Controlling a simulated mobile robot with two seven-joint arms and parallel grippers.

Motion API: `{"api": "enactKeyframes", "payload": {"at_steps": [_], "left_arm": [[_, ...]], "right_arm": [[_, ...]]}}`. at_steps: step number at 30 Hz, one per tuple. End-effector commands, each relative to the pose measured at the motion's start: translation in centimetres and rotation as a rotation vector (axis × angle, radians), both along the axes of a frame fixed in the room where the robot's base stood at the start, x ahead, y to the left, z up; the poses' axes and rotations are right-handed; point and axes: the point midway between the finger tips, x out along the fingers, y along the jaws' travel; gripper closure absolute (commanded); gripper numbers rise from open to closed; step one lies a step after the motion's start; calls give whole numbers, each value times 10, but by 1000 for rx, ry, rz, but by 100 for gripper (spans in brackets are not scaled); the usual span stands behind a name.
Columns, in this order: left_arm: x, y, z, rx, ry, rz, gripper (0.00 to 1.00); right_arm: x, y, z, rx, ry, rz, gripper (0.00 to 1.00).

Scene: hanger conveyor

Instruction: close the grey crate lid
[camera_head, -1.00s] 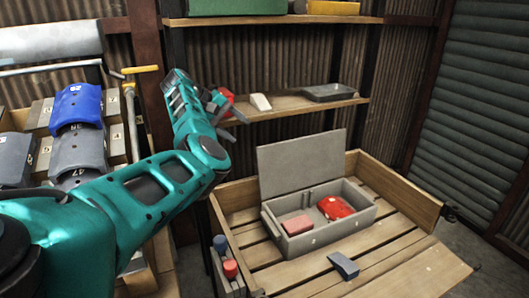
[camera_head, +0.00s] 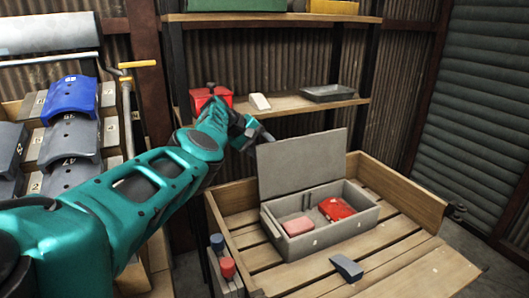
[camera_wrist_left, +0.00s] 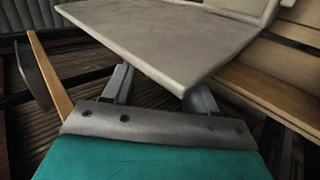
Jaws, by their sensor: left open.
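The grey crate (camera_head: 322,235) stands on a slatted wooden pallet box. Its flat grey lid (camera_head: 302,163) is raised, standing nearly upright at the crate's back edge. In the crate lie a pink-red block (camera_head: 298,226) and a red item (camera_head: 337,209). My left gripper (camera_head: 254,136) is open, close to the lid's upper left corner. In the left wrist view the lid (camera_wrist_left: 170,45) fills the upper middle, and its near corner reaches toward the space between the fingers (camera_wrist_left: 160,92). I cannot tell whether they touch. My right gripper is not in view.
The pallet box (camera_head: 410,190) has raised wooden sides. A blue-grey block (camera_head: 346,267) lies on its slats in front of the crate. Behind is a shelf (camera_head: 290,105) with a red box (camera_head: 208,97) and a grey tray (camera_head: 328,93). A rack of curved blue and grey pieces (camera_head: 75,97) stands left.

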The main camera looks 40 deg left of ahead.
Motion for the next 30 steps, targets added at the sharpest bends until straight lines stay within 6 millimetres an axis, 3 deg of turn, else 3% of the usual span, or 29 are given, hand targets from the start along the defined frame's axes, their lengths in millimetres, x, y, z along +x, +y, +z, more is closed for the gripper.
{"api": "enactKeyframes", "payload": {"at_steps": [10,27,30], "left_arm": [[1,0,0,-1,-1,1,45],[1,0,-1,0,0,0,99],[1,0,-1,0,0,0,100]], "right_arm": [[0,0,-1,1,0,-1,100],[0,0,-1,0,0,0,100],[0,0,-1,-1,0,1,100]]}}
